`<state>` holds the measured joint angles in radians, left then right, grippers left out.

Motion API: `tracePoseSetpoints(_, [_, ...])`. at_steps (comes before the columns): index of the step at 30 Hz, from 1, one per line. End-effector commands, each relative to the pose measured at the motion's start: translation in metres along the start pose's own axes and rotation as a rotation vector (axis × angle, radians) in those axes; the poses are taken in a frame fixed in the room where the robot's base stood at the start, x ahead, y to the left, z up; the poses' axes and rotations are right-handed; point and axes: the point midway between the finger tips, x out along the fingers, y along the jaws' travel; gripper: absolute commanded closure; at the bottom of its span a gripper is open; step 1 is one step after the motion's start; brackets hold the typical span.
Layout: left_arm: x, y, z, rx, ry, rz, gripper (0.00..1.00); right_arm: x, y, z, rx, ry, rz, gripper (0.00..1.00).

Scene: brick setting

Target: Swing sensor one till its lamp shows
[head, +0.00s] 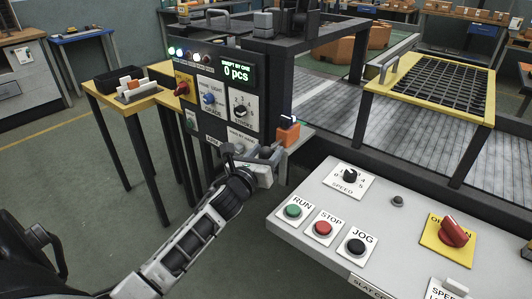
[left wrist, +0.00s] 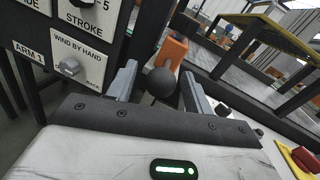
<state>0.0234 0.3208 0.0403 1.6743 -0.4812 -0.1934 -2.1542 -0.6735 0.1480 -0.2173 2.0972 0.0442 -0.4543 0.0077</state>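An orange sensor block (head: 288,134) with a dark and blue top sits on a bracket at the right side of the control panel (head: 222,92). An orange part (left wrist: 174,50) also shows beyond the fingers in the left wrist view. My left gripper (head: 264,154) is just below and left of the orange block. In the left wrist view its fingers (left wrist: 158,86) stand apart, with a dark ball-shaped knob (left wrist: 162,84) seen between them; contact is not clear. I cannot read which sensor is number one. My right gripper is not in view.
Small lamps (head: 180,52) line the panel top, the left ones lit; the display (head: 237,71) reads "0 pcs". A grey "wind by hand" knob (left wrist: 70,67) is at left. The button console (head: 325,205) lies at right, a yellow side table (head: 150,101) at left.

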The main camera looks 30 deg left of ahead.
Motion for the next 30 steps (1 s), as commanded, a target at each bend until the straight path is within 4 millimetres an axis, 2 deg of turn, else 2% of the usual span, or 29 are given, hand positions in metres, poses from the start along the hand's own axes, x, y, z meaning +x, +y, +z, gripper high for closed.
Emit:
tracePoseSetpoints(7, [-0.001, 0.000, 0.000, 0.000, 0.000, 0.000, 0.49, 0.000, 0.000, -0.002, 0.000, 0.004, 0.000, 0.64])
tracePoseSetpoints(11, [-0.010, 0.000, -0.001, 0.001, 0.001, -0.001, 0.49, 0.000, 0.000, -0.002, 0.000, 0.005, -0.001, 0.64])
tracePoseSetpoints(14, [-0.026, 0.000, -0.001, 0.001, 0.001, -0.001, 0.49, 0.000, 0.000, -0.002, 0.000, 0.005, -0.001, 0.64])
tracePoseSetpoints(24, [-0.108, 0.000, -0.003, 0.000, 0.004, 0.001, 0.49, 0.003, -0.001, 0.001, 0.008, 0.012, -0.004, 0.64])
tracePoseSetpoints(30, [-0.144, 0.000, -0.002, -0.002, 0.002, 0.002, 0.49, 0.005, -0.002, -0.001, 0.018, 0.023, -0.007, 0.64])
